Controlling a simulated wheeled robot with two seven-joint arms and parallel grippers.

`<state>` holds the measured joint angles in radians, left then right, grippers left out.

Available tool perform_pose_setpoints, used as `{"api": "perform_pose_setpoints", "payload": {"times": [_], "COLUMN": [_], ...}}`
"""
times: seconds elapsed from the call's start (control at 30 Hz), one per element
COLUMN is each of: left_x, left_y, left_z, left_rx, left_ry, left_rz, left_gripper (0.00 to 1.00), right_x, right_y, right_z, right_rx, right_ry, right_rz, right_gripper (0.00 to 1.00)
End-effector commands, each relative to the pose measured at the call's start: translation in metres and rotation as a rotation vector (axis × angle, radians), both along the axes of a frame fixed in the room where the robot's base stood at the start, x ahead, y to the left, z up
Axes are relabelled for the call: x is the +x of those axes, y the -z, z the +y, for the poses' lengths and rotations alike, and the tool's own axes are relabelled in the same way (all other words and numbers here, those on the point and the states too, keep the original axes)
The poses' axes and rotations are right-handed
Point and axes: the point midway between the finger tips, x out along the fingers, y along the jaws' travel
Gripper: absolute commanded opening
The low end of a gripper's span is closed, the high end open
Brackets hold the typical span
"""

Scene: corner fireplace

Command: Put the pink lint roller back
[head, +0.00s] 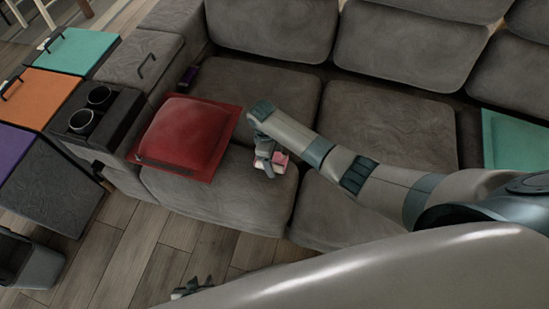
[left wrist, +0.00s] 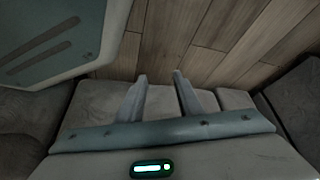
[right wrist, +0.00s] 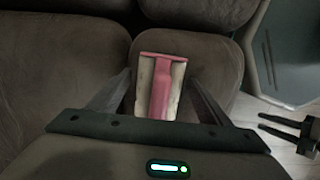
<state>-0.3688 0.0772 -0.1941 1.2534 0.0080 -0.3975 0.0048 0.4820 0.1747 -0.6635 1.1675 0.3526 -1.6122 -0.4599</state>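The pink lint roller (head: 281,158), pink with whitish parts, is at the front of the middle-left sofa seat. In the right wrist view the lint roller (right wrist: 162,84) lies between my right gripper's two fingers. My right gripper (head: 265,163) reaches down over the seat; its fingers (right wrist: 158,85) stand apart, with a small gap visible on the roller's left side. I cannot tell if the roller touches the cushion. My left gripper (head: 194,288) is low over the floor in front of the sofa; its fingers (left wrist: 158,78) are apart and empty.
A red cushion (head: 185,137) lies left of the roller. A console with cup holders (head: 91,106) and teal (head: 75,50), orange (head: 38,97) and purple (head: 12,147) lidded boxes stand at the left. A dark bin (head: 28,265) is at lower left. Wood floor (head: 130,245) is clear in front.

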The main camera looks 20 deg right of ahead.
Motion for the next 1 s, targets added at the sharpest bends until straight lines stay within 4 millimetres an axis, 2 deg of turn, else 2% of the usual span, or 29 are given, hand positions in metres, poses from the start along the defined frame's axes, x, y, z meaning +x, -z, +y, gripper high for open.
{"api": "perform_pose_setpoints", "payload": {"times": [0.3,0.53,0.67,1.0], "left_x": [-0.016,-0.016,-0.011,0.006], "left_y": [0.004,0.003,0.0,-0.006], "left_z": [0.001,-0.001,-0.002,-0.007], "left_rx": [0.001,-0.001,-0.003,-0.013], "left_ry": [0.001,0.002,0.005,0.01], "left_rz": [0.02,0.012,0.001,-0.048], "left_gripper": [0.33,0.33,0.33,0.33], "right_x": [0.0,0.001,0.003,0.009], "right_y": [-0.001,-0.012,-0.028,-0.087], "right_z": [0.0,0.001,0.003,0.011], "right_rx": [0.0,0.001,0.001,0.002], "right_ry": [0.0,-0.001,-0.001,-0.001], "right_rz": [0.0,-0.002,-0.002,-0.004], "right_gripper": [0.75,0.75,0.75,0.75]}}
